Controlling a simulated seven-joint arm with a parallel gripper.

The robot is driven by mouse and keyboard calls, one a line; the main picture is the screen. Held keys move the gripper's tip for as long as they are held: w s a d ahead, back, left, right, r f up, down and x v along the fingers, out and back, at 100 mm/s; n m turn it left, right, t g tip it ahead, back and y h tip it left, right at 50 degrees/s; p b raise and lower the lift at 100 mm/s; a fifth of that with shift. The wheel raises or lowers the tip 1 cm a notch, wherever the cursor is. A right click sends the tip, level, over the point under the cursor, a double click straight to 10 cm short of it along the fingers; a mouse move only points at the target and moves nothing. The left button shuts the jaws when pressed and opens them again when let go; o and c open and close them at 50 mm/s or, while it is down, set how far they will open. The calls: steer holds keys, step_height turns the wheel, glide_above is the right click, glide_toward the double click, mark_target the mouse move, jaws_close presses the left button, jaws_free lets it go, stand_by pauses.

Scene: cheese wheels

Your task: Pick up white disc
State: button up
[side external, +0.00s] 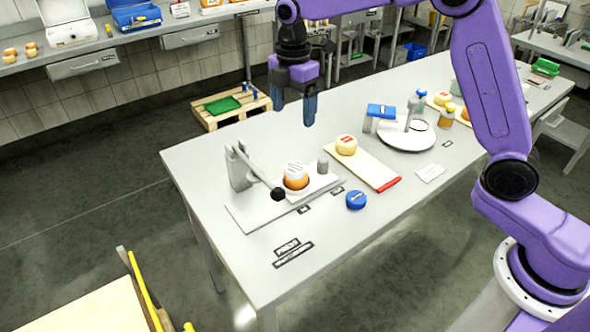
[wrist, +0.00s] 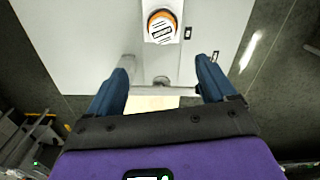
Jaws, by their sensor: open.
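The white disc (side external: 294,169) with dark markings sits on top of an orange cheese wheel (side external: 297,183) on the press base plate (side external: 255,212). In the wrist view the white disc (wrist: 162,31) shows at the top centre, ringed by orange. My gripper (side external: 292,104) is open and empty, pointing down, well above the table and apart from the disc. In the wrist view my gripper's blue fingers (wrist: 163,65) are spread wide, with the disc beyond their tips.
The press lever (side external: 258,172) with a black knob (side external: 278,194) reaches beside the cheese. A grey cylinder (side external: 323,165) stands right of it. A blue round item (side external: 356,200) and a cutting board (side external: 370,170) with a cheese (side external: 346,144) lie further right. The table's left end (side external: 200,155) is clear.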

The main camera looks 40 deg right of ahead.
glide_above(295, 167)
steer(key=f, duration=1)
steer(key=shift+w+f, duration=0.2)
steer(key=shift+s+f, duration=0.15)
steer(key=shift+f, duration=2.5)
steer(key=c, duration=1.2)
steer(key=shift+r, duration=0.1)
